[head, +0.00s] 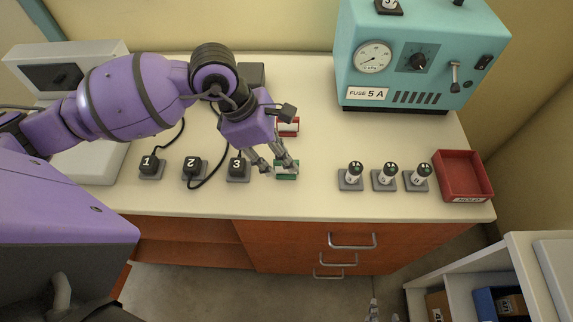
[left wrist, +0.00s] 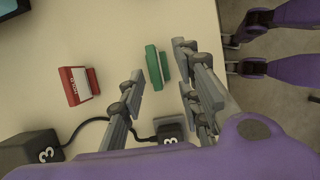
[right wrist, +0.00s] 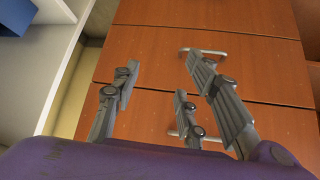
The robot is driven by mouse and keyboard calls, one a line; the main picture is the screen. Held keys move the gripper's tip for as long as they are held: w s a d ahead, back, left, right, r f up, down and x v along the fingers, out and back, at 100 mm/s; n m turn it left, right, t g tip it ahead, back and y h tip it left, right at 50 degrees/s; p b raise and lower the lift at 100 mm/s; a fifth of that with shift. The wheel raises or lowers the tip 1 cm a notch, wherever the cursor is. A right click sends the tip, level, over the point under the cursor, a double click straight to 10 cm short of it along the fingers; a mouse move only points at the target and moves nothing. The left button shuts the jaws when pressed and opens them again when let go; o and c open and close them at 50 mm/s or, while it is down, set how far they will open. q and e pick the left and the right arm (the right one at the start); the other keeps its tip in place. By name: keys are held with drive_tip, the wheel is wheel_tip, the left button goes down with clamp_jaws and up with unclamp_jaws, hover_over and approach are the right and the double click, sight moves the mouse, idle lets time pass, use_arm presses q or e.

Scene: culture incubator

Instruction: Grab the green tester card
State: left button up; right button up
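The green tester card (head: 287,172) stands in a small holder near the front edge of the counter, right of the plug marked 3. It also shows in the left wrist view (left wrist: 154,66), between the fingers. My left gripper (head: 277,168) is open over the card, with fingers on both sides and gaps visible in the left wrist view (left wrist: 160,78). My right gripper (right wrist: 160,90) is open and empty in front of the orange drawers, below the counter; its fingertips show at the bottom of the head view (head: 384,312).
A red card (head: 288,128) in a holder stands behind the green one. Plugs 1 (head: 151,165), 2 (head: 193,168) and 3 (head: 238,166) with cables lie left.

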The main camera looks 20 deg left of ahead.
use_arm(q)
drive_tip(key=x, duration=0.3)
drive_tip(key=shift+w+d+f, duration=0.2)
drive_tip(key=shift+w, duration=0.25)
drive_tip(key=shift+f, duration=0.2)
drive_tip(key=c, duration=0.7)
clamp_jaws()
use_arm(e)
drive_tip(key=shift+w+a+r, duration=0.2)
drive_tip(key=shift+w+r, duration=0.1)
drive_tip(key=shift+w, duration=0.15)
drive_tip(key=shift+w+a+r, duration=0.2)
drive_tip(key=shift+w+r, duration=0.1)
drive_tip(key=shift+w, duration=0.15)
use_arm(q)
drive_tip(key=shift+r, duration=0.1)
use_arm(e)
drive_tip(key=shift+s+d+f, duration=0.1)
drive_tip(key=shift+s+d, duration=0.05)
